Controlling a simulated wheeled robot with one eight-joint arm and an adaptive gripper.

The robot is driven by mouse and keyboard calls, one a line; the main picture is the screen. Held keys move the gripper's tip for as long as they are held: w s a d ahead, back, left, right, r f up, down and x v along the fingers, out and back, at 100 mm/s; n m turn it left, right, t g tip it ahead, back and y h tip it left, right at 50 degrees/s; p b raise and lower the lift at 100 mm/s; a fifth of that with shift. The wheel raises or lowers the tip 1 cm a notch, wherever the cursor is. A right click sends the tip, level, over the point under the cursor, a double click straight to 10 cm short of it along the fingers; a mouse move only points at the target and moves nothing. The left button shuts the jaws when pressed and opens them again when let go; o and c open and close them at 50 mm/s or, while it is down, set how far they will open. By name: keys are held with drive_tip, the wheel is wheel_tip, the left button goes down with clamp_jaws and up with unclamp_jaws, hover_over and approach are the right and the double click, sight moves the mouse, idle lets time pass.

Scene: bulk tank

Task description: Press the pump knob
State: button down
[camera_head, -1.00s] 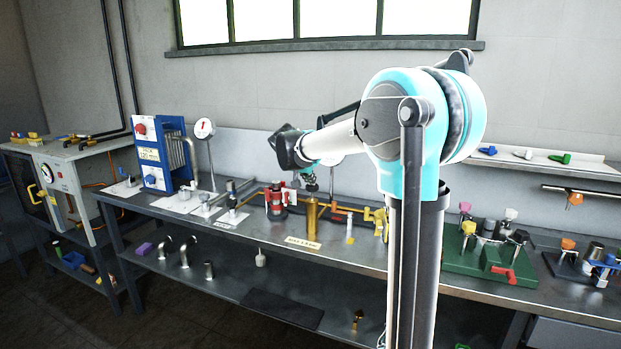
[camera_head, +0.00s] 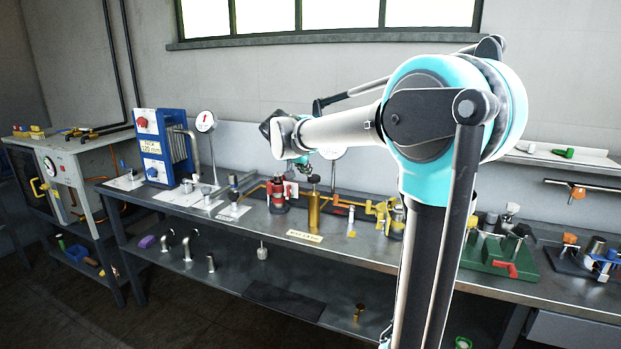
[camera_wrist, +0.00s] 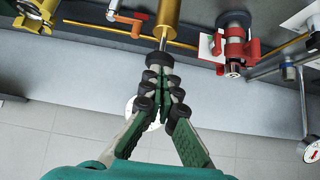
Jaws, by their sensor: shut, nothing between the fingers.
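The pump is an upright brass cylinder (camera_head: 313,214) on the bench, with a thin rod and a dark round knob (camera_head: 313,179) on top. In the wrist view the brass cylinder (camera_wrist: 168,14), its rod and the black knob (camera_wrist: 159,58) lie straight beyond my fingertips. My gripper (camera_wrist: 162,78) is shut and empty, its black-padded fingers together, close to the knob. In the head view my gripper (camera_head: 303,162) is small, just above and slightly left of the knob. I cannot tell whether the fingertips touch it.
A red valve (camera_head: 278,197) stands left of the cylinder and shows in the wrist view (camera_wrist: 235,50). Yellow piping (camera_head: 382,212) is to the right. A label plate (camera_head: 304,237) lies in front. A blue plate unit (camera_head: 163,147) and gauge (camera_head: 206,121) stand farther left.

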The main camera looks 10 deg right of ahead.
drive_tip(key=v, duration=0.5)
idle(1.2)
